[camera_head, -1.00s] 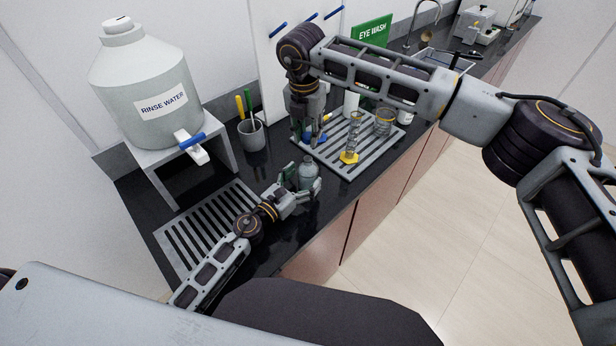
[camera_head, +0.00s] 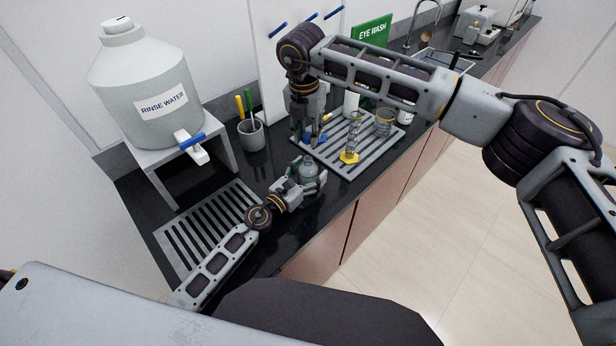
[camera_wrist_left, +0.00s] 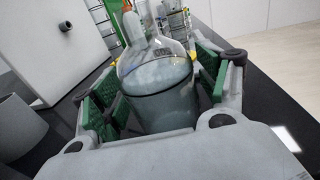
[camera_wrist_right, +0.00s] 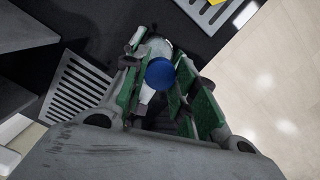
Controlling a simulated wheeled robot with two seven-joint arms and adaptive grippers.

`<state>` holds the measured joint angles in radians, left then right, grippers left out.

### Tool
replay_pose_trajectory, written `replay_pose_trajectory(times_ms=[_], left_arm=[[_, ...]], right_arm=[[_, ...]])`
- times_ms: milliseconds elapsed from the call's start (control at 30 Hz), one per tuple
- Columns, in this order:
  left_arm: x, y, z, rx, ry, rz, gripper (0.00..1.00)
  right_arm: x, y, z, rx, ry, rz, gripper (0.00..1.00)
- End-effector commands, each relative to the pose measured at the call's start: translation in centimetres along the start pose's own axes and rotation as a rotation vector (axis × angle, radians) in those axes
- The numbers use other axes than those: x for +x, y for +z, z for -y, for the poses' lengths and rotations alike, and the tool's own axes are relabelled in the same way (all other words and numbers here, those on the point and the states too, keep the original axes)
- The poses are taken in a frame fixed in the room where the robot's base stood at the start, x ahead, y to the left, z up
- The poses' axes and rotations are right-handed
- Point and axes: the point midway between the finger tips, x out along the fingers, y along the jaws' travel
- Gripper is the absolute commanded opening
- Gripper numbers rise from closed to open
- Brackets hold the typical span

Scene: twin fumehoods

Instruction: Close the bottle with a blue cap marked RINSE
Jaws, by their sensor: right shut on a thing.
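A clear round-bodied bottle of greyish liquid (camera_head: 309,172) stands over the dark counter; its label is too blurred to read surely. My left gripper (camera_head: 310,180) has its green pads on both sides of this bottle. In the left wrist view the bottle (camera_wrist_left: 160,95) fills the space between the pads, and I cannot tell whether they press on it. My right gripper (camera_head: 314,143) points down just behind the bottle, by the rear rack. In the right wrist view it is shut on a blue cap (camera_wrist_right: 160,73), with a clear bottle seen beyond. The bottle's mouth is hidden there.
The rear rack (camera_head: 350,172) holds a glass cylinder on a yellow foot (camera_head: 353,140) and a beaker (camera_head: 384,122). A grey cup with pens (camera_head: 251,135) and a large rinse-water tank (camera_head: 145,90) stand left. An empty slotted grate (camera_head: 185,243) lies in front.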

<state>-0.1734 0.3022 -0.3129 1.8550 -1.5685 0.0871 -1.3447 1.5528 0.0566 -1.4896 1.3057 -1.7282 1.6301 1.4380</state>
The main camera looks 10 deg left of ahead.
Motion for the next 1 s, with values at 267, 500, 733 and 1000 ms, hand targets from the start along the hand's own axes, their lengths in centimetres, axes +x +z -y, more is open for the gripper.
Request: replay_pose_trajectory(times_ms=[267,500,733,1000], left_arm=[[0.0,0.0,0.0,0.000,0.000,0.000,0.34],[0.0,0.0,0.0,0.000,0.000,0.000,0.10],[0.0,0.0,0.0,0.000,0.000,0.000,0.10],[0.0,0.0,0.0,0.000,0.000,0.000,0.10]], right_arm=[[0.0,0.0,0.0,0.000,0.000,0.000,0.21],[0.0,0.0,0.0,0.000,0.000,0.000,0.21],[1.3,-0.2,0.0,0.000,-0.001,-0.004,0.21],[3.8,-0.5,0.0,0.001,-0.001,-0.008,0.21]])
